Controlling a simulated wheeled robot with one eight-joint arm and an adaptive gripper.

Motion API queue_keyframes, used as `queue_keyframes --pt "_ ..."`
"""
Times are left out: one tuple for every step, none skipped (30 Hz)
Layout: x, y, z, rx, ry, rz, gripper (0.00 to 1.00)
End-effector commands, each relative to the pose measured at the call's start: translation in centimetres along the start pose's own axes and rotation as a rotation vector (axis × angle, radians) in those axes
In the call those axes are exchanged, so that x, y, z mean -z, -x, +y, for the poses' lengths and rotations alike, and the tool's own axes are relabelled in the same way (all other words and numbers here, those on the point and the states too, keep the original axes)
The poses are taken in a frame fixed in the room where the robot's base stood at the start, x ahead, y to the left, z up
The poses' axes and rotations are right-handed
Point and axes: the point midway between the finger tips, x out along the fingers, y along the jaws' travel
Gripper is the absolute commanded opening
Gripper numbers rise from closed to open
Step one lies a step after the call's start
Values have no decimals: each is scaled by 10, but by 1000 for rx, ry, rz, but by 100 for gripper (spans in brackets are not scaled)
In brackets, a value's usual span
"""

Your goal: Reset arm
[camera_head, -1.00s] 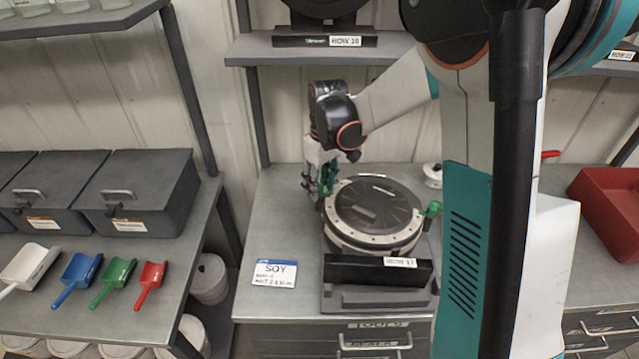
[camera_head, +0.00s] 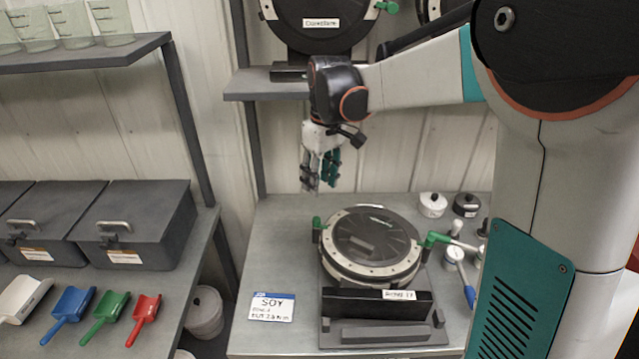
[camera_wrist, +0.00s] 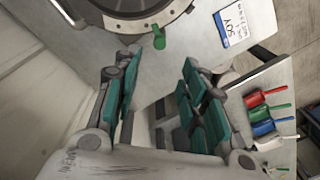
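My gripper (camera_head: 321,170) hangs above the back left part of the middle bench in the head view, pointing down. In the wrist view its teal-padded fingers (camera_wrist: 158,95) stand apart with nothing between them. The round seed meter (camera_head: 370,240) with a dark disc lies on its dark stand (camera_head: 378,318), in front of and below my gripper and apart from it. The meter's edge also shows at the top of the wrist view (camera_wrist: 125,14), with a green knob (camera_wrist: 158,37) beside it.
A SOY card (camera_head: 271,307) lies left of the stand. Coloured scoops (camera_head: 104,318) and dark lidded boxes (camera_head: 133,225) are on the left bench. A shelf (camera_head: 266,84) with another meter (camera_head: 322,22) is behind my arm. Small lidded pots (camera_head: 432,204) stand at the back right.

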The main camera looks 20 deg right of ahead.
Motion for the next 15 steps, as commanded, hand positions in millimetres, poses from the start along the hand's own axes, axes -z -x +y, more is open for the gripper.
queue_keyframes --pt "0 0 0 0 0 0 39" --pt "0 0 0 0 0 0 39" --pt "0 0 0 0 0 0 39" --pt "0 0 0 0 0 0 39" --pt "0 0 0 0 0 0 39" --pt "0 0 0 0 0 0 39" --pt "0 0 0 0 0 0 39" --pt "0 0 0 0 0 0 39" --pt "0 0 0 0 0 1 39" --pt "-1 0 0 -1 -1 2 39" --pt "-2 0 -1 -2 -3 4 39" --pt "-4 1 -2 -5 -6 8 39" --pt "-6 2 -3 -8 -10 12 39" --pt "-8 3 -5 -12 -14 18 39" --pt "-12 5 -7 -18 -22 28 39"
